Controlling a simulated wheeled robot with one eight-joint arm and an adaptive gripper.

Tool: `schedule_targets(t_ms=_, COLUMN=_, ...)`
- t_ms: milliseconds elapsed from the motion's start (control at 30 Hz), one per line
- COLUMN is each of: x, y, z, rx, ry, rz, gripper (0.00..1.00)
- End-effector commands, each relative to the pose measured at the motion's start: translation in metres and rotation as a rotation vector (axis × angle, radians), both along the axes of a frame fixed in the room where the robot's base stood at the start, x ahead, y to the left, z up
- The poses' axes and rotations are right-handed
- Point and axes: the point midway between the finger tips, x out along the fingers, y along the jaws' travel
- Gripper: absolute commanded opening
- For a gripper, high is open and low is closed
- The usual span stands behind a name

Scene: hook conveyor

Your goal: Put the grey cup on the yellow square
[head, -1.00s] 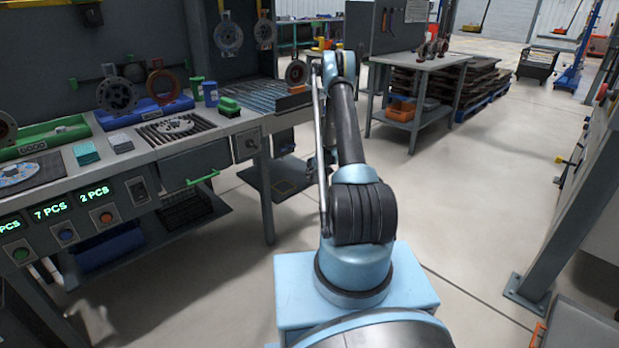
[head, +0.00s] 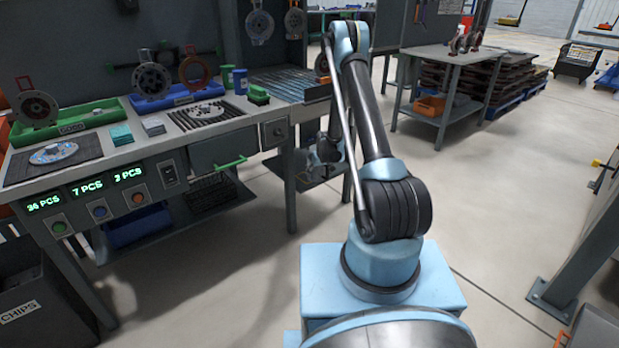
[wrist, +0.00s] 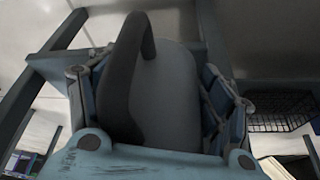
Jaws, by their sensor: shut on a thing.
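The grey cup (wrist: 172,100) fills the middle of the wrist view, with its dark curved handle toward the camera. My gripper (wrist: 155,104) has its jointed fingers on both sides of the cup and is shut on it. In the head view my gripper (head: 325,152) hangs low at the right end of the workbench, over a lower shelf, partly behind my arm; the cup cannot be told apart there. I cannot make out the yellow square clearly in either view now.
The workbench (head: 140,140) at left carries green and blue trays, round metal parts and a blue cup (head: 240,80). A green drawer handle (head: 230,162) juts from its front. A second table (head: 450,58) stands behind. The floor right of my arm is open.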

Motion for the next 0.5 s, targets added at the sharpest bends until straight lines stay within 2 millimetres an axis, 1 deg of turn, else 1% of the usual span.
schedule_targets(t_ms=33, x=0.01, y=0.004, z=-0.006, rx=0.0, ry=0.0, rz=0.001, gripper=0.42)
schedule_targets(t_ms=100, x=0.023, y=0.008, z=-0.013, rx=0.0, ry=0.0, rz=0.001, gripper=0.42)
schedule_targets(t_ms=300, x=0.058, y=0.019, z=-0.032, rx=0.0, ry=0.0, rz=0.0, gripper=0.42)
schedule_targets(t_ms=400, x=0.07, y=0.023, z=-0.038, rx=-0.001, ry=0.0, rz=0.0, gripper=0.42)
schedule_targets(t_ms=500, x=0.076, y=0.025, z=-0.042, rx=-0.001, ry=0.0, rz=0.0, gripper=0.42)
